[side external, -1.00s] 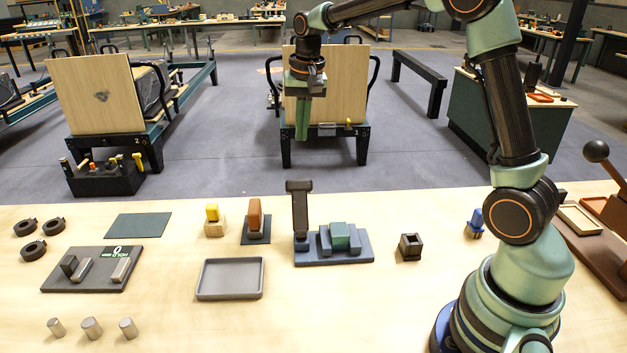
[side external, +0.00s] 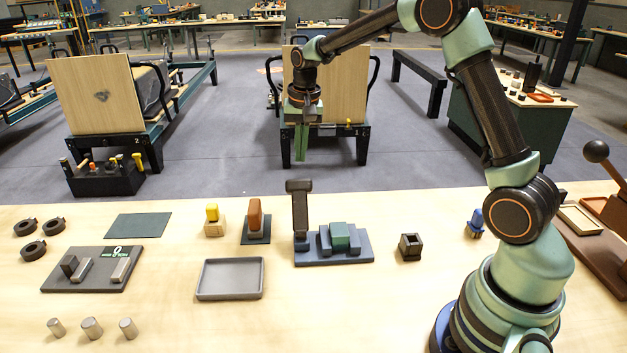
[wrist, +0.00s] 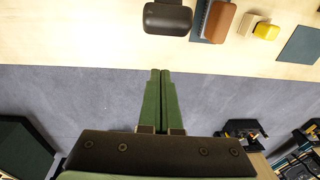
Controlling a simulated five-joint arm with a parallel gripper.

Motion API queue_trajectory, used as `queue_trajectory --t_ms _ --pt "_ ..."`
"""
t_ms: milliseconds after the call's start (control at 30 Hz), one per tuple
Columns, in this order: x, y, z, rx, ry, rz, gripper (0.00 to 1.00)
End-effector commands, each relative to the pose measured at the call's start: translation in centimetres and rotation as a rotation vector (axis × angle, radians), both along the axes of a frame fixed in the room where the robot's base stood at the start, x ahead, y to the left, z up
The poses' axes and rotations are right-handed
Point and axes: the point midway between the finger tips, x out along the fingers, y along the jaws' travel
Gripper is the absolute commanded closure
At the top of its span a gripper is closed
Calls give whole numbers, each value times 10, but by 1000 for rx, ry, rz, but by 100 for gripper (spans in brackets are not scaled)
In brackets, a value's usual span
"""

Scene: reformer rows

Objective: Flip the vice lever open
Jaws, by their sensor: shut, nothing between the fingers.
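The vice (side external: 352,257) is a blue-grey base with upright jaw blocks and a green block (side external: 340,236) between them, near the table's back edge. Its dark lever (side external: 300,212) stands upright at the vice's left end, with a wide head on top. In the wrist view the lever's head (wrist: 168,18) shows at the top, ahead of my fingertips and apart from them. My gripper (side external: 301,160) has long green fingers pointing down, and hangs above and behind the lever in the side view. The fingers (wrist: 160,72) are together and empty.
Left of the lever stand an orange-brown piece (side external: 255,217) on a dark pad and a yellow-topped wooden block (side external: 213,220). A grey tray (side external: 230,280) lies in front of them. A small dark open box (side external: 411,246) stands right of the vice. The front middle table is clear.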

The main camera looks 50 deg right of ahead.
Motion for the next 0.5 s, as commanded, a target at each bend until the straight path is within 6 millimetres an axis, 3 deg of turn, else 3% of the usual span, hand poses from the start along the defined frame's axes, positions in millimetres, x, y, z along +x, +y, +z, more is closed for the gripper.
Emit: queue_trajectory --t_ms 300,500 --pt "4 -4 -51 0 1 1 100" --pt "-13 13 -43 2 1 2 100"
